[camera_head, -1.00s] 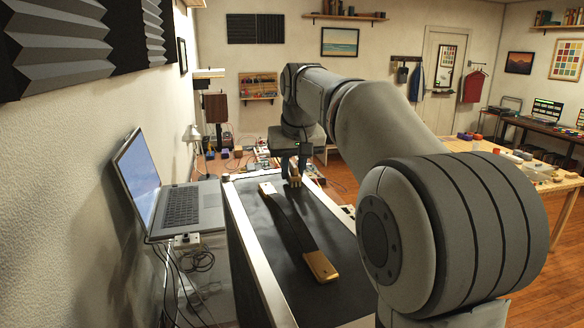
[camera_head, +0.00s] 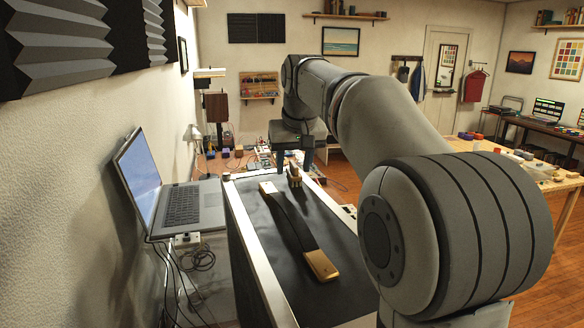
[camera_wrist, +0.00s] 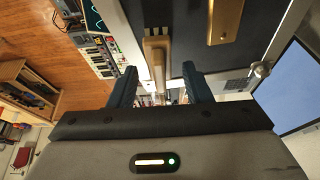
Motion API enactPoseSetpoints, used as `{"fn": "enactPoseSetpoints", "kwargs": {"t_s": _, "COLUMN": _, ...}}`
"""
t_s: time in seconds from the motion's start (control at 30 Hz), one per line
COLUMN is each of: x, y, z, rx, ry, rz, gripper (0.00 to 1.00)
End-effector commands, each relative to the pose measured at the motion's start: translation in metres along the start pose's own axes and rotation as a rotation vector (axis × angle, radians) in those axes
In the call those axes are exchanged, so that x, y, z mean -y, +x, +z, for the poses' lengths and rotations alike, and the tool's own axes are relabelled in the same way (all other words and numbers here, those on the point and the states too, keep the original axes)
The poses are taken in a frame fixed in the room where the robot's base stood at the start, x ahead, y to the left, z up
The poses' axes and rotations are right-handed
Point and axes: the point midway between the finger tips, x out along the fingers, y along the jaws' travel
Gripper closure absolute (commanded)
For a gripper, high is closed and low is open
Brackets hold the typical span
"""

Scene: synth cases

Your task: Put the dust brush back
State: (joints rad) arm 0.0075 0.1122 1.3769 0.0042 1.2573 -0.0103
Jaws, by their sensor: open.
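A small brush (camera_head: 294,177) with a tan wooden body stands on the black case top (camera_head: 335,240), near its far end. My gripper (camera_head: 294,163) is open just above it, with a finger to each side. In the wrist view the brush (camera_wrist: 156,50) shows as a tan bar with pale bristles, between the two open fingers (camera_wrist: 158,88). I see no finger touching it, though its lower end is partly hidden by my gripper.
A dark strap handle with gold ends (camera_head: 289,222) lies along the case top. A laptop (camera_head: 182,205) stands to the left, with cables below it. A small grey knob-like piece (camera_head: 227,177) is at the case's far left corner. Cluttered benches lie behind and right.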

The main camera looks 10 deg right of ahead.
Motion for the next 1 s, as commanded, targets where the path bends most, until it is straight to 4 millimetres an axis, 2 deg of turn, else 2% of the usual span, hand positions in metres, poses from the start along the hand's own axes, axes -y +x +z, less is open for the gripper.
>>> {"fn": "enactPoseSetpoints", "kwargs": {"t_s": 0.3, "x": 0.0, "y": -0.069, "z": -0.001, "rx": -0.004, "ry": 0.001, "rz": 0.0, "gripper": 0.55}}
{"fn": "enactPoseSetpoints", "kwargs": {"t_s": 0.5, "x": -0.001, "y": -0.098, "z": 0.0, "rx": -0.002, "ry": 0.001, "rz": 0.0, "gripper": 0.55}}
{"fn": "enactPoseSetpoints", "kwargs": {"t_s": 0.7, "x": -0.001, "y": -0.108, "z": 0.0, "rx": 0.0, "ry": 0.002, "rz": 0.001, "gripper": 0.55}}
{"fn": "enactPoseSetpoints", "kwargs": {"t_s": 1.0, "x": -0.001, "y": -0.108, "z": 0.001, "rx": 0.0, "ry": 0.002, "rz": 0.001, "gripper": 0.55}}
